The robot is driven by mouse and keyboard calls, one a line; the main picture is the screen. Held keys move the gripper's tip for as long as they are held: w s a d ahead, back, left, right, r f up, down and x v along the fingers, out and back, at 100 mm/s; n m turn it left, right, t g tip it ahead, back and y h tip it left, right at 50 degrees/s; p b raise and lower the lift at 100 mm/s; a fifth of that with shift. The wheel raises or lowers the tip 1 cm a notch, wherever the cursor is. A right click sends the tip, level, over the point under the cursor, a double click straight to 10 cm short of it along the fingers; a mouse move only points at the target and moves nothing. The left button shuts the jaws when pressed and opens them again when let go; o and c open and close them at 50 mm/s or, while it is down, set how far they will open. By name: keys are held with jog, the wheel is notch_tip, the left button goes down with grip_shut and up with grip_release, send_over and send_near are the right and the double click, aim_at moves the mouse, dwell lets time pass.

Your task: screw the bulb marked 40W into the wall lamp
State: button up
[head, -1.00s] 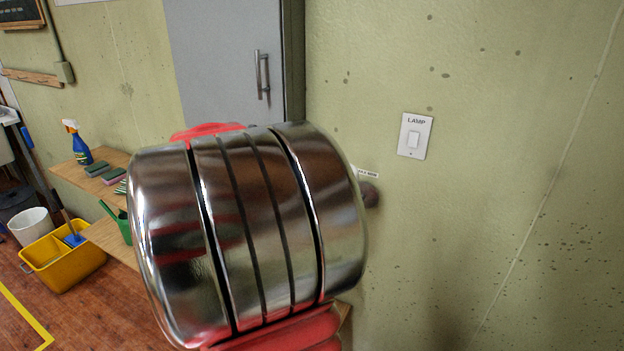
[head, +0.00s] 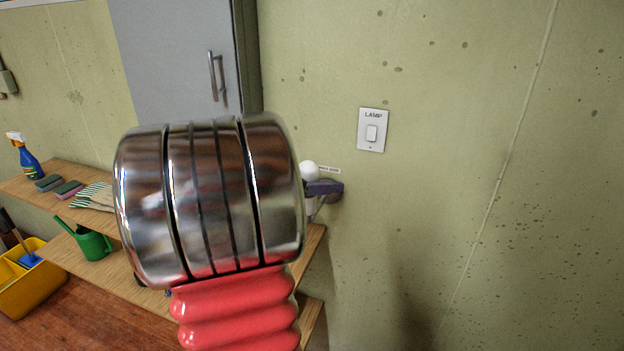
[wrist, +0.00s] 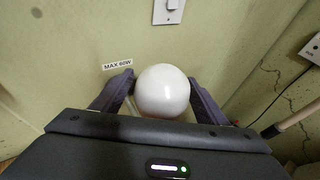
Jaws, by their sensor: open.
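A round white bulb (wrist: 163,90) sits between the two dark fingers of my gripper (wrist: 162,84) in the wrist view. The fingers stand apart on either side of it; I cannot tell whether they touch it. No wattage mark shows on the bulb. In the head view the bulb (head: 309,170) shows just right of my arm, above a purple-grey finger of my gripper (head: 324,187). The wall lamp's brownish mount (head: 333,197) shows partly behind that finger. The bulb's base and the lamp's socket are mostly hidden, so I cannot tell how the bulb is seated.
A MAX 60W label (wrist: 117,65) is on the wall beside the bulb. The LAMP switch (head: 372,131) is up and right of it. Left are a grey cabinet (head: 178,60), a wooden shelf (head: 50,180) and a green watering can (head: 92,243). The wall at right is clear.

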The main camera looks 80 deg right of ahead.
jog(key=shift+c, duration=0.7)
jog(key=c, duration=1)
jog(key=shift+s+a+m+g+y, duration=0.2)
jog(key=shift+m+g+y, duration=0.55)
jog(key=shift+m, duration=0.15)
jog(key=shift+s+a+m+g+y, duration=0.15)
jog(key=shift+a+m+g+y, duration=0.05)
jog(key=shift+m+g+y, duration=0.6)
jog(key=shift+m+y, duration=0.25)
jog(key=shift+m, duration=0.05)
jog(key=shift+s+a+m+g+y, duration=0.2)
jog(key=shift+m+g+y, duration=0.15)
jog(key=shift+m+y, duration=0.25)
jog(key=shift+o, duration=0.2)
jog(key=shift+w+m+g+y, duration=0.1)
jog(key=shift+m+g+y, duration=0.3)
jog(key=shift+m+y, duration=0.35)
jog(key=o, duration=0.3)
jog(key=shift+d+m+y, duration=0.15)
jog(key=shift+m+y, duration=0.7)
jog(key=shift+y, duration=0.3)
